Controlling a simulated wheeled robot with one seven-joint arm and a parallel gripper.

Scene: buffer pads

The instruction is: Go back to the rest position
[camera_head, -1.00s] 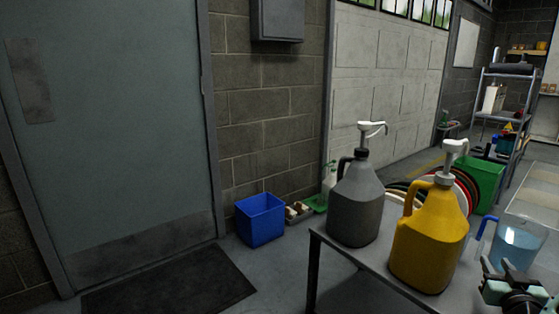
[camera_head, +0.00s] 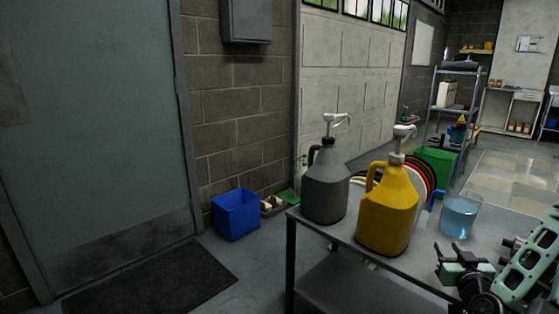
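My gripper (camera_head: 464,262) shows at the lower right, with black and pale green parts in front of the table's near side. A grey pump jug (camera_head: 325,188) and a yellow pump jug (camera_head: 388,210) stand upright on the grey table (camera_head: 345,243). A clear pitcher of blue liquid (camera_head: 460,216) with a blue handle stands to their right, behind my gripper.
A blue bin (camera_head: 236,214) stands on the floor by the brick wall. A dark mat (camera_head: 150,281) lies before the grey door (camera_head: 95,130). A green bin (camera_head: 436,165) and a shelf rack (camera_head: 458,100) stand behind the table. Floor between mat and table is clear.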

